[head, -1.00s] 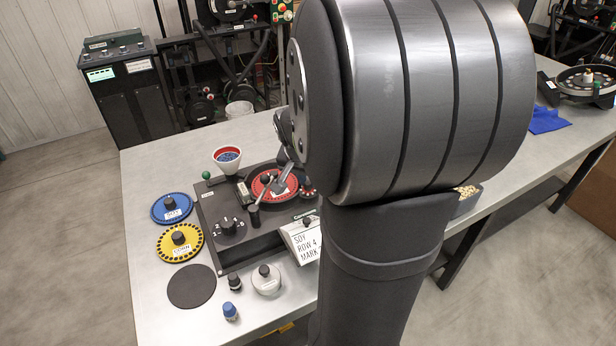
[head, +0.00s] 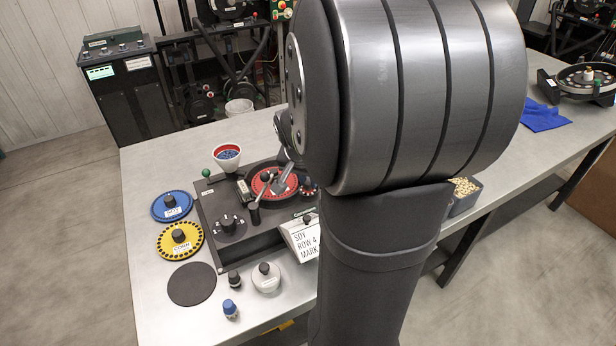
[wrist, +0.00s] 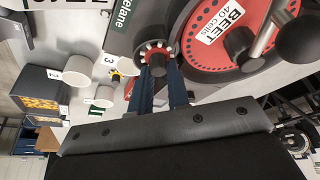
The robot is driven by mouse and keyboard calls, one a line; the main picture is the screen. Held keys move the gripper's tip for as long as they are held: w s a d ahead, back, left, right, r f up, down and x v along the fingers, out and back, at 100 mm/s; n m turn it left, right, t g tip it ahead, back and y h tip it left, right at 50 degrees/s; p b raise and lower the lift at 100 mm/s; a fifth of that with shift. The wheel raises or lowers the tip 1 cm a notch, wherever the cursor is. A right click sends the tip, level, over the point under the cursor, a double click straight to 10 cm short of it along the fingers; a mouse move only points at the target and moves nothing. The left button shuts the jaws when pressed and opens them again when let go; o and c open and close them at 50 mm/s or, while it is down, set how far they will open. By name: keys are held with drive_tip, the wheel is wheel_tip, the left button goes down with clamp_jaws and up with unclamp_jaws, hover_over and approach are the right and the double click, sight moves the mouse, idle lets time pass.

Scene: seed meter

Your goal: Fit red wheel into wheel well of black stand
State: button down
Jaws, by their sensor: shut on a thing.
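The red wheel (wrist: 149,49) is small, with a dark hub and pale dots around its rim. In the wrist view my gripper (wrist: 160,72) is shut on it, with blue-grey fingers at its hub. The wheel also shows in the head view (head: 309,189), at the right edge of the large red disc. The black stand (head: 207,205) lies on the table and carries that red disc (head: 262,190), labelled BEET in the wrist view (wrist: 200,50). The wheel well is hidden by the wheel and arm. I cannot tell whether the wheel is seated or just above.
A grey lever (head: 281,180) crosses the red disc close to the wheel. A sign (head: 305,240) stands in front, and a seed bin (head: 463,192) at right.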

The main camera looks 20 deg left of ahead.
drive_tip(key=shift+f, duration=0.2)
drive_tip(key=c, duration=1.3)
unclamp_jaws()
drive_tip(key=shift+d, duration=0.1)
drive_tip(key=shift+c, duration=0.9)
drive_tip(key=shift+o, duration=0.4)
drive_tip(key=shift+o, duration=0.4)
drive_tip(key=shift+r, duration=3)
drive_tip(key=shift+f, duration=0.1)
